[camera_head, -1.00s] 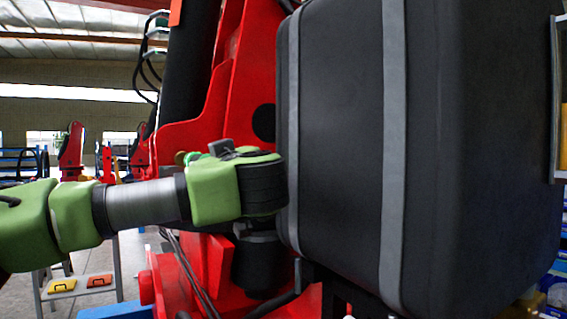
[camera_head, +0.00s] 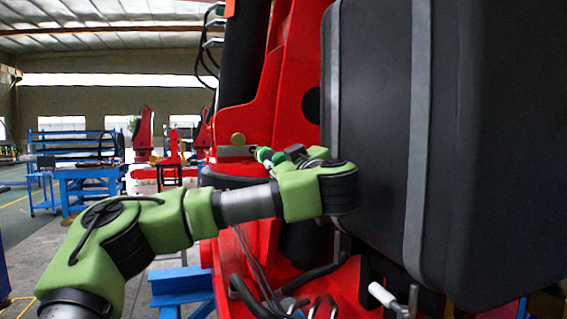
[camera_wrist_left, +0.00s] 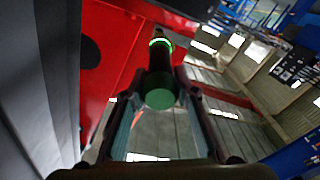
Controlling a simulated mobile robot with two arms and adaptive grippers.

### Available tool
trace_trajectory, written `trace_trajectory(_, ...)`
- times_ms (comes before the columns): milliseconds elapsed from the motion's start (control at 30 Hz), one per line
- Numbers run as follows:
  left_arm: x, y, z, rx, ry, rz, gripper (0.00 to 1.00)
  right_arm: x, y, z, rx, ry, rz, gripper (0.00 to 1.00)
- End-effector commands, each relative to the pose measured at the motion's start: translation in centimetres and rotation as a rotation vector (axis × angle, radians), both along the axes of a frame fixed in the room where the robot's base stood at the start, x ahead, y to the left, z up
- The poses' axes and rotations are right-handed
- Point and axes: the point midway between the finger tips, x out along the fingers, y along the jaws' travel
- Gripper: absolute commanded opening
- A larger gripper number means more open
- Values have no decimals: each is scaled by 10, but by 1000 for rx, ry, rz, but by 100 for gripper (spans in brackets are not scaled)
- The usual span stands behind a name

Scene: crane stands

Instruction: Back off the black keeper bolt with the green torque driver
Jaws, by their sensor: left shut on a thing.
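The green torque driver (camera_wrist_left: 160,97) is held between the fingers of my left gripper (camera_wrist_left: 162,84) in the left wrist view. Its round green end faces the camera, and a bright green ring glows at its far end. In the head view a small green part of the driver (camera_head: 266,156) shows beside my left gripper (camera_head: 288,155), in front of the red crane. My wrist partly hides the gripper there. I cannot make out the black keeper bolt in either view. My right gripper is not in view.
A large black case (camera_head: 377,130) with grey bands stands close on the right of my left wrist. The red crane body (camera_head: 290,60) rises behind. Cables hang below; blue workbenches (camera_head: 90,178) stand far left.

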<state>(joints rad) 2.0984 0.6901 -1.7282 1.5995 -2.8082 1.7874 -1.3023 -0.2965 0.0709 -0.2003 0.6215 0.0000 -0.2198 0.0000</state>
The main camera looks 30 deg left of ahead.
Motion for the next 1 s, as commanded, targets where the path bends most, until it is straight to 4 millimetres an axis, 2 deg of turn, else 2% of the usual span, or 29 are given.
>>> trace_trajectory(133,-1,-1,2,8,-14,-2,0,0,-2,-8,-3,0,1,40)
trace_trajectory(700,30,34,5,8,-12,0,0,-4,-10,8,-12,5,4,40)
trace_trajectory(1000,37,43,5,9,-12,-1,0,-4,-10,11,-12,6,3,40)
